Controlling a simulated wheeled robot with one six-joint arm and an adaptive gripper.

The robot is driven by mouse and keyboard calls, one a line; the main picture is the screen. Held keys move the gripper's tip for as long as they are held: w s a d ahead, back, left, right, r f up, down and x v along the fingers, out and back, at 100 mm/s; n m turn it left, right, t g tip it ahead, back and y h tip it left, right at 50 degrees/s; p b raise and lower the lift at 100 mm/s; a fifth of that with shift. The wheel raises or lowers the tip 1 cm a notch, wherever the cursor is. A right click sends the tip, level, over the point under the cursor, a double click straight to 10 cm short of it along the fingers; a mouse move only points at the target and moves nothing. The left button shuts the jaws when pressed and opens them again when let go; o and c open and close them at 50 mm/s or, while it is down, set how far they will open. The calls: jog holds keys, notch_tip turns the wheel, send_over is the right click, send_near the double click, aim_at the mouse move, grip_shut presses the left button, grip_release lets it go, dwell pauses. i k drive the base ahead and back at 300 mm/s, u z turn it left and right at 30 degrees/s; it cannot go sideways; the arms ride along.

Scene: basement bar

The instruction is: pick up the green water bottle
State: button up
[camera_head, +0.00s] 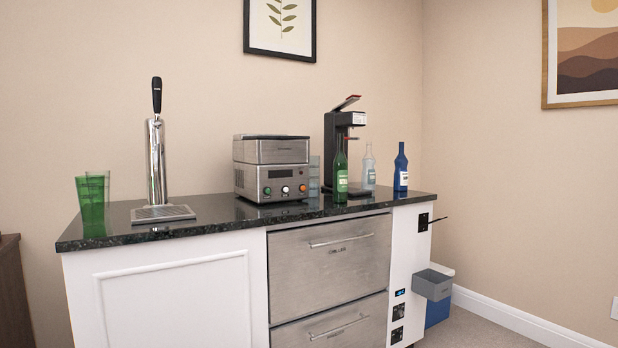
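A green bottle (340,172) with a pale label stands upright on the dark stone counter (225,218), near its front edge and right of the middle. It is in front of a black dispenser machine (331,150) with a red top part. A clear bottle (369,168) stands just right of it, and a blue bottle (401,168) stands further right. My gripper does not show in the head camera view.
A steel appliance with knobs (271,168) stands left of the green bottle. A tap tower (156,160) and green glasses (91,200) are at the counter's left. Steel drawers (330,265) are below. A grey bin (433,285) hangs at the right side.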

aim_at(340, 183)
jog(key=z, duration=0.45)
jog(key=i, duration=2.1)
jog(key=u, duration=0.3)
